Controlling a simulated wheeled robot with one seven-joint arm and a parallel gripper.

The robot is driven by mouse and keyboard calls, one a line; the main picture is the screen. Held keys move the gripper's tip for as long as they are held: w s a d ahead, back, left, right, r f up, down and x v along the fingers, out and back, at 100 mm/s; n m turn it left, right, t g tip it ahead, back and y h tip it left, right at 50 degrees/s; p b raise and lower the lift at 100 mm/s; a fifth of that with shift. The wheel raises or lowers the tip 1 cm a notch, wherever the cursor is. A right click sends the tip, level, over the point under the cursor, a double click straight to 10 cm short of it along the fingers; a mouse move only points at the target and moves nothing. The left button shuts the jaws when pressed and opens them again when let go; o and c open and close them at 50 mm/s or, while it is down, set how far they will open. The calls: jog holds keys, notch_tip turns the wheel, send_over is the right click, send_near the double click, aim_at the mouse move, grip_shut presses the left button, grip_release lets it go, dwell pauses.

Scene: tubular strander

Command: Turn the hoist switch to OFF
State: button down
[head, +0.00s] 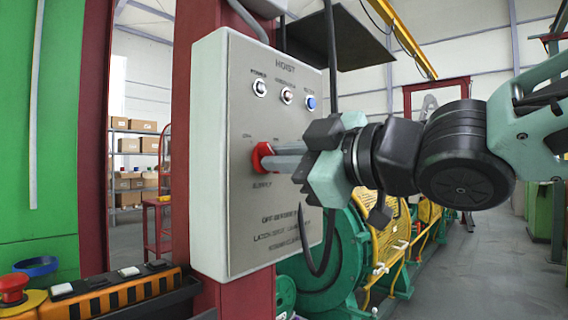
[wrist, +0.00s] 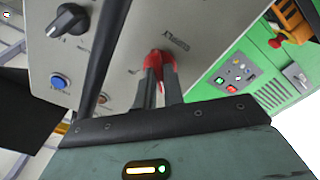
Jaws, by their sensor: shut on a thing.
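The hoist switch is a red rotary knob (head: 257,163) on the left part of a grey panel headed HOIST (head: 235,215). My gripper (head: 272,156) reaches in from the right, its fingers closed on the knob. In the wrist view the red knob (wrist: 154,57) sits between the two grey fingertips of my gripper (wrist: 160,75). The fingers cover part of the knob, so its exact angle is hard to read. The small markings above it are too blurred to read for certain.
A black knob (wrist: 68,20) and a blue button (wrist: 59,81) are on the same panel. Lamps (head: 260,87) line its top. A dark cable (head: 330,60) hangs close by my gripper. An orange pendant box (head: 125,292) lies at lower left. Green machinery (head: 340,255) stands behind.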

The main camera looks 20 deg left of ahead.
dwell(0.5)
jog(key=c, duration=1.5)
grip_release()
jog(key=shift+d, duration=0.15)
jog(key=p+v, duration=0.9)
jog(key=v, duration=0.8)
jog(key=shift+p, duration=0.3)
jog(key=shift+d+f, duration=0.1)
jog(key=shift+f, duration=0.05)
